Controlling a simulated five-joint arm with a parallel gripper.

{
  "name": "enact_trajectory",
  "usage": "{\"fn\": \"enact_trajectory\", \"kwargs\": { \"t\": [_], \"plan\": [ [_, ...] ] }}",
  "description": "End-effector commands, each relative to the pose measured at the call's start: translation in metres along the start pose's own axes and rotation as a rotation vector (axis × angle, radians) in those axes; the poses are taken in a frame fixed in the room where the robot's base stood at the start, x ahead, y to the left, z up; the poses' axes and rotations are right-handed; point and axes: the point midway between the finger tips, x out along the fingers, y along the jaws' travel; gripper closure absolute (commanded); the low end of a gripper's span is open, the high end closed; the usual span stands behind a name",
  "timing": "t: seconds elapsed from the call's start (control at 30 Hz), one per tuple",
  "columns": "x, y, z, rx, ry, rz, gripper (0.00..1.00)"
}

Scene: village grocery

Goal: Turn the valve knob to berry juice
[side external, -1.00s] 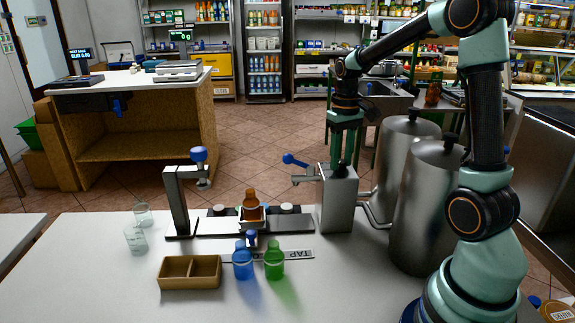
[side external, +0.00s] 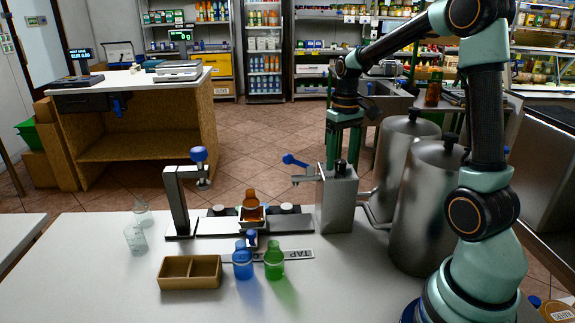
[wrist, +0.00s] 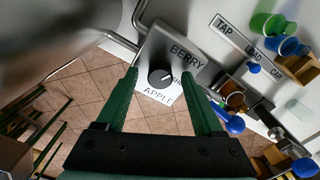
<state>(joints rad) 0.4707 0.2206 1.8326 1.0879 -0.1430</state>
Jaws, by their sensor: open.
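The valve knob (wrist: 160,77) is a round black knob with a white pointer mark on top of the metal valve box (side external: 338,200). The white mark appears to point right, towards that third label. My gripper (wrist: 165,85) is open, with one green finger on each side of the knob in the wrist view. In the side view its fingers (side external: 343,158) are just above the box; contact cannot be told.
Two steel tanks (side external: 408,165) stand right of the valve box. A blue-handled tap (side external: 293,160) sticks out on its left. An amber bottle (side external: 251,205) stands on the dark rail, with blue (side external: 242,262) and green (side external: 274,262) bottles in front. A brown tray (side external: 190,272) lies front left.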

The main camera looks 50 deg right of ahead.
Motion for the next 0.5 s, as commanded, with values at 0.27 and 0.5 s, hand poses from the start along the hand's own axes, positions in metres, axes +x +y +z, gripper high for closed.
{"fn": "enact_trajectory", "kwargs": {
  "t": [0.27,0.5],
  "plan": [
    [-0.039,0.000,-0.001,0.000,0.008,0.001,0.31],
    [-0.087,0.000,-0.001,0.000,0.006,0.001,0.31]
  ]
}}
